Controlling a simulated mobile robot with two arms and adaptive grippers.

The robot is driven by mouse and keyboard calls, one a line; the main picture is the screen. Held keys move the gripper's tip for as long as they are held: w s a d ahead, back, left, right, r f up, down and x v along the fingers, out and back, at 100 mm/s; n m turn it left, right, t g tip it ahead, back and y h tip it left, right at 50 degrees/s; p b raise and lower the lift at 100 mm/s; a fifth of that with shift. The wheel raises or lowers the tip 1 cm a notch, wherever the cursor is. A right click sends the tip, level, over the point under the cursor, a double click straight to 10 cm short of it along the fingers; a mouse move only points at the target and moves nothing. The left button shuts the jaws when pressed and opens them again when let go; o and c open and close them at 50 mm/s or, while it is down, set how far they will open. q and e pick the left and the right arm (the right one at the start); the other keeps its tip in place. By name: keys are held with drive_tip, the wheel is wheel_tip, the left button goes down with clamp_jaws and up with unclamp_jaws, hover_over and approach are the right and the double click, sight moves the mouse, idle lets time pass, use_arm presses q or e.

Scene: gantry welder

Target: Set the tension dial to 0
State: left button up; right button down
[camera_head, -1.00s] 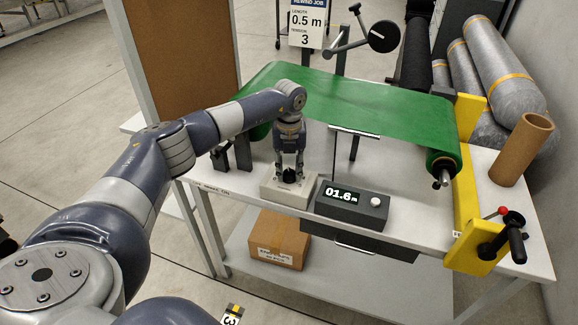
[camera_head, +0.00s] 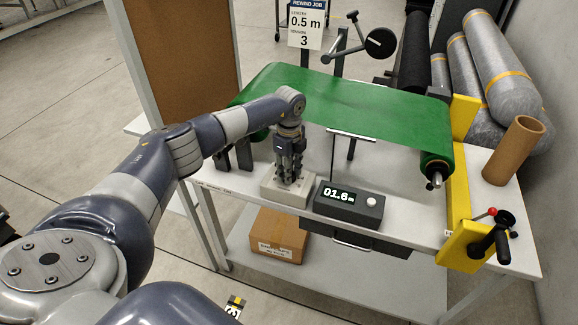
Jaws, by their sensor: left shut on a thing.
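The tension dial sits on a small pale box (camera_head: 290,196) at the front left of the white bench. My left gripper (camera_head: 288,181) points straight down over this box and is shut on the dial. The fingers hide the dial, so its setting cannot be read. My right gripper is not in view.
A dark counter box (camera_head: 346,203) reading 01.6 m stands right of the dial box. Green sheet (camera_head: 350,105) spans the rollers behind. A yellow bracket with a crank (camera_head: 490,240) is at right. A sign (camera_head: 305,22) shows 0.5 m and tension 3. A carton (camera_head: 278,236) sits below.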

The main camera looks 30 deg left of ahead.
use_arm(q)
drive_tip(key=n+p, duration=0.2)
drive_tip(key=n, duration=0.3)
drive_tip(key=shift+p, duration=0.3)
idle(0.4)
drive_tip(key=o, duration=1.1)
drive_tip(key=shift+c, duration=0.2)
wheel_tip(320, 180, up, 12)
